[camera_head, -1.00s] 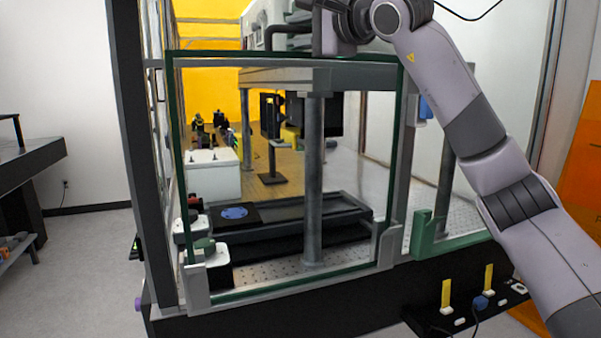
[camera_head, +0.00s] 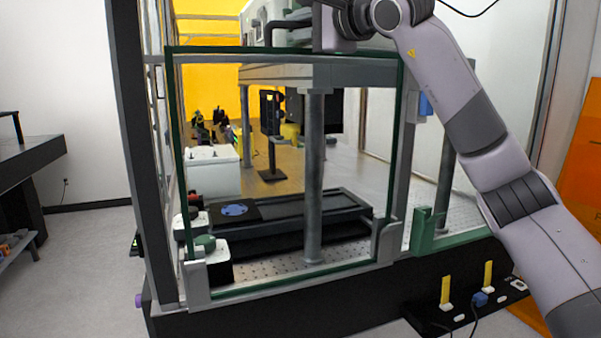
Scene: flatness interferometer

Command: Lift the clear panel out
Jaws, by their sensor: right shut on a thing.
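The clear panel (camera_head: 255,180) is a large upright sheet with dark green edges, standing at the front of the enclosure. Its lower corners are at a grey left bracket (camera_head: 196,284) and a grey right bracket (camera_head: 385,242); whether they still hold it is hard to tell. My right gripper (camera_head: 318,46) is at the panel's top edge, right of its middle, and shut on it. The fingers are small and partly hidden by the wrist. My left gripper is not in view.
Behind the panel are a grey post (camera_head: 313,180), a dark stage with a blue disc (camera_head: 234,210) and a white box (camera_head: 212,172). A green bracket (camera_head: 428,232) stands at right. Yellow-tabbed parts (camera_head: 446,292) sit on a low front shelf. Open floor lies left.

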